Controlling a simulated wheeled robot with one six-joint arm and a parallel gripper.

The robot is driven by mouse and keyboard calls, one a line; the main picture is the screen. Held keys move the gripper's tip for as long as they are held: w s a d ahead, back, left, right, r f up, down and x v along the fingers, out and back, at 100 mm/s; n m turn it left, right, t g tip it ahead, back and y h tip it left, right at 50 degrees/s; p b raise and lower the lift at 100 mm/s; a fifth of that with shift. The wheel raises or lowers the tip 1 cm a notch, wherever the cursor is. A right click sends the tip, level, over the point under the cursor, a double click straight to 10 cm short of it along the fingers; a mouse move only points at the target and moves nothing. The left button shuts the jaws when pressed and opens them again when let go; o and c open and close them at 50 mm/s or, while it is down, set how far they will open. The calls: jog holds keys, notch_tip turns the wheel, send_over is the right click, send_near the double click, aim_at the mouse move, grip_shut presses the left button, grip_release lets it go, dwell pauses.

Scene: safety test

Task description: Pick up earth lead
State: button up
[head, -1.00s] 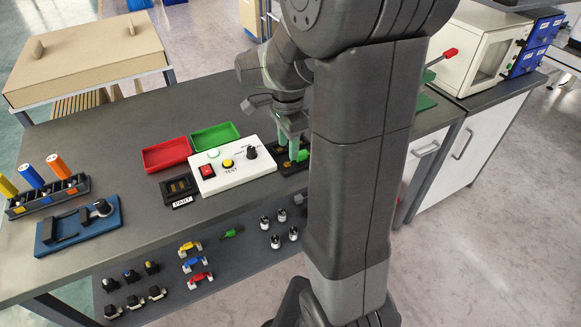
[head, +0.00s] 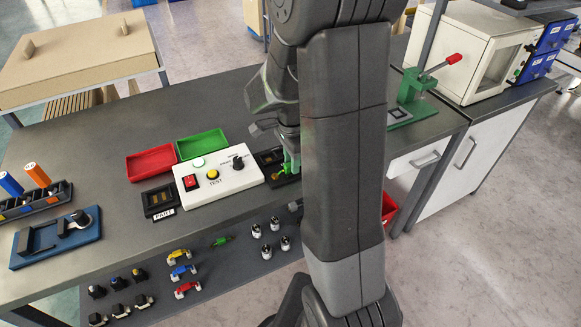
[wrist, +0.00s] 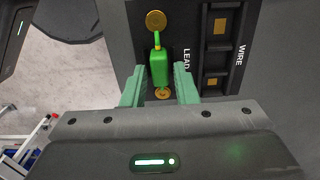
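The green earth lead (wrist: 157,62) lies in a black holder marked LEAD (wrist: 182,20), between two brass contacts, in the wrist view. My gripper (wrist: 160,84) is open, with one green finger on each side of the lead's lower part. Gaps show between the lead and both fingers. In the head view my gripper (head: 291,162) is down at the black holder (head: 268,158), right of the white test box. My arm hides part of the holder there.
A white TEST box (head: 222,182) with a knob and buttons stands left of my gripper. Red (head: 151,162) and green (head: 202,141) trays lie behind it. A green press (head: 412,95) stands right of my arm. A lower shelf (head: 215,275) holds several small parts.

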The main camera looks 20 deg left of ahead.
grip_shut()
